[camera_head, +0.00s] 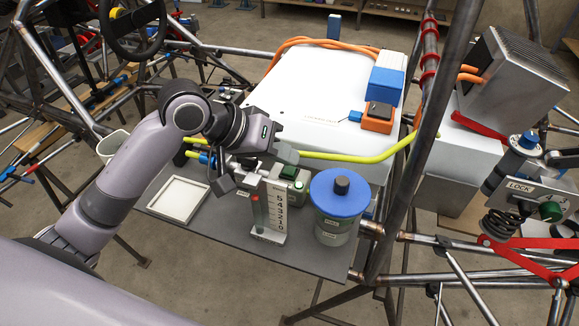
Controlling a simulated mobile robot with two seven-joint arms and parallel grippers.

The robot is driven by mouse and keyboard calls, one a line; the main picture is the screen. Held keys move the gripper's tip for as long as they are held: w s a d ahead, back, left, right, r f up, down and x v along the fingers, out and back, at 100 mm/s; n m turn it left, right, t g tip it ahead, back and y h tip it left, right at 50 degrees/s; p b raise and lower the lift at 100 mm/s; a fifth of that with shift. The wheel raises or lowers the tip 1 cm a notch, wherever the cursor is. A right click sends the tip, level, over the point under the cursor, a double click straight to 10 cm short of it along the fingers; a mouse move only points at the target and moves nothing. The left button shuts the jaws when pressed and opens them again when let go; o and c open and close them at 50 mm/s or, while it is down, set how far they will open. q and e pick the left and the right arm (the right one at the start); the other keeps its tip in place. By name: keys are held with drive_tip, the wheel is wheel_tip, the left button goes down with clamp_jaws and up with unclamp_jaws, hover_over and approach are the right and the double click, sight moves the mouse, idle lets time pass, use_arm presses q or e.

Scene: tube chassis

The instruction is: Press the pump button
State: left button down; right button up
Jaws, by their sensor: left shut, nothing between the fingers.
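A small grey-green box (293,184), which looks like the pump unit, stands on the grey shelf behind a scale marked with numbers (268,212). A green button-like part (288,172) shows on its top. I cannot tell whether the fingertips touch the button. My right gripper is not in view.
A clear canister with a blue lid (339,194) stands right of the scale. A white tray (180,199) lies at left on the shelf (215,232). A yellow hose (360,155) runs behind. A steel tube post (416,150) rises at right; a large white case (320,85) is behind.

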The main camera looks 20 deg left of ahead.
sight(284, 170)
use_arm(q)
drive_tip(key=shift+f, duration=0.25)
drive_tip(key=shift+f, duration=0.5)
idle(0.8)
drive_tip(key=shift+r, duration=0.1)
drive_tip(key=shift+r+p, duration=0.35)
drive_tip(key=shift+r, duration=0.5)
drive_tip(key=shift+r, duration=2.5)
